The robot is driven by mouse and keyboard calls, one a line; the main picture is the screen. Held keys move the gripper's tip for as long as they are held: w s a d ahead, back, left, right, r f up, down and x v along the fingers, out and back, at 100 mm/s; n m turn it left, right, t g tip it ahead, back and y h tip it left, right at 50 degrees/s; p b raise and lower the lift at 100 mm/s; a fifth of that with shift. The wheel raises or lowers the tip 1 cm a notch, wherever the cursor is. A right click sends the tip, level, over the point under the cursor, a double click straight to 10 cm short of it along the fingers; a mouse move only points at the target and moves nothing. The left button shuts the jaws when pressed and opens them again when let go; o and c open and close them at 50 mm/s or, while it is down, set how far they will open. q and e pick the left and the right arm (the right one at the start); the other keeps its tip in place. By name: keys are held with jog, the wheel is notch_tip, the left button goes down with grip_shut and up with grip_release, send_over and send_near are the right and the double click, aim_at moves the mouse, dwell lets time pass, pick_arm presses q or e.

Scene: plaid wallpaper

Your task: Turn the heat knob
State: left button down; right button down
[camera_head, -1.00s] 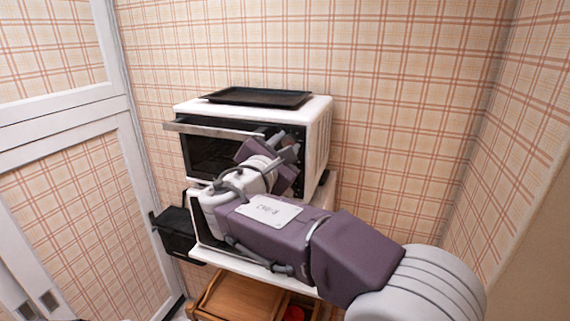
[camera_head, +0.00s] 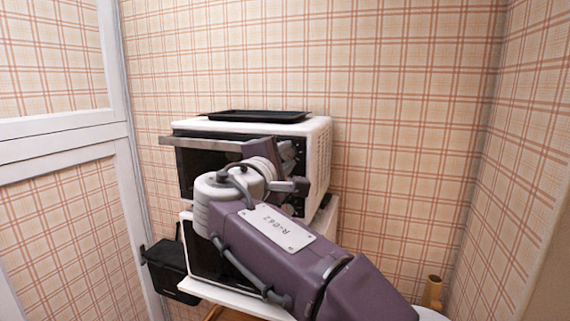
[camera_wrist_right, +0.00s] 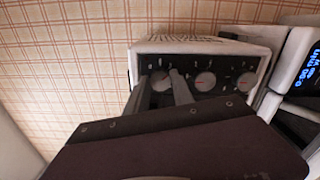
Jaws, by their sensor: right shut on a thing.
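My right gripper (camera_wrist_right: 161,78) is shut on the knob at the left end of the row. I cannot tell which knob is marked for heat. In the head view, my right arm hides the gripper's hold and part of the panel. My left gripper is out of view.
A black tray (camera_head: 257,116) lies on top of the oven. The oven door's handle bar (camera_head: 203,147) juts out at the left. A black box (camera_head: 165,268) is at the lower left.

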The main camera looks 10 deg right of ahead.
dwell(0.3)
jog(key=c, duration=1.4)
grip_release()
jog(key=shift+o, duration=0.2)
jog(key=b+v, duration=0.2)
jog(key=v, duration=0.7)
